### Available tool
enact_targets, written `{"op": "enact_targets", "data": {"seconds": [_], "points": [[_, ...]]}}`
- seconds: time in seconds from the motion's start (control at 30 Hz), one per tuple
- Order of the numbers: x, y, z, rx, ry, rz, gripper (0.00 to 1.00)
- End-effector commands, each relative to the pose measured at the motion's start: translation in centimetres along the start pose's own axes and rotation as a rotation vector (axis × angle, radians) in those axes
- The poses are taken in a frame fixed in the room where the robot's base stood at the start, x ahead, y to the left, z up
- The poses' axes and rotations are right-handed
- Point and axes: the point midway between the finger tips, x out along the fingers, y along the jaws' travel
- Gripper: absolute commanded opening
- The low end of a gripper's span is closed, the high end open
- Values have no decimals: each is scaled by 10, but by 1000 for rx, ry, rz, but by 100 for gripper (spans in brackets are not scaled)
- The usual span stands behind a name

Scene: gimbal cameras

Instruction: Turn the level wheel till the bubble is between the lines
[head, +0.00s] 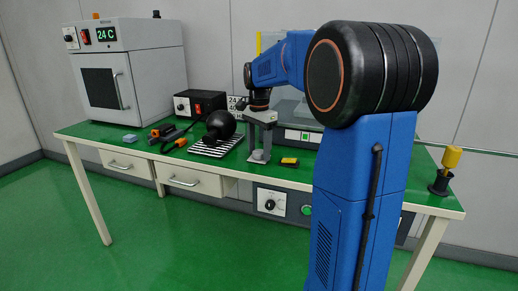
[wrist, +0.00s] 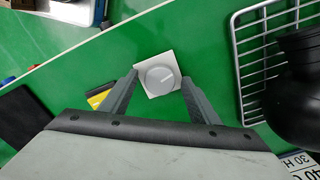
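A round grey wheel (wrist: 160,77) sits on a pale square plate (wrist: 149,90) near the bench's front edge; in the head view the wheel (head: 259,155) is below my gripper. My gripper (wrist: 159,82) is open, with one finger on each side of the wheel and the fingertips apart from it in the wrist view. In the head view my gripper (head: 261,143) points straight down. A small yellow and black block (head: 289,161), possibly the level, lies right of the wheel; in the wrist view it (wrist: 97,98) is partly hidden by a finger. No bubble or lines can be made out.
A black round vessel (head: 221,124) stands on a wire rack (head: 208,150) left of my gripper. Orange-handled tools (head: 174,144) and a grey oven (head: 130,65) are farther left. A yellow-handled tool in a black stand (head: 446,170) is at the right end of the green bench (head: 270,178).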

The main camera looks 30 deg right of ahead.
Motion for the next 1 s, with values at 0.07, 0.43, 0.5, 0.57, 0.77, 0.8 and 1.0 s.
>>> {"op": "enact_targets", "data": {"seconds": [0.07,0.43,0.5,0.57,0.77,0.8,1.0], "points": [[-1,0,0,0,0,0,56],[-51,-1,0,0,1,-3,56],[-65,-1,0,0,1,-3,56],[-77,-1,0,0,1,-3,56],[-117,-1,0,0,1,-2,56],[-125,-1,0,0,1,-3,56],[-156,-1,0,0,1,-1,56]]}}
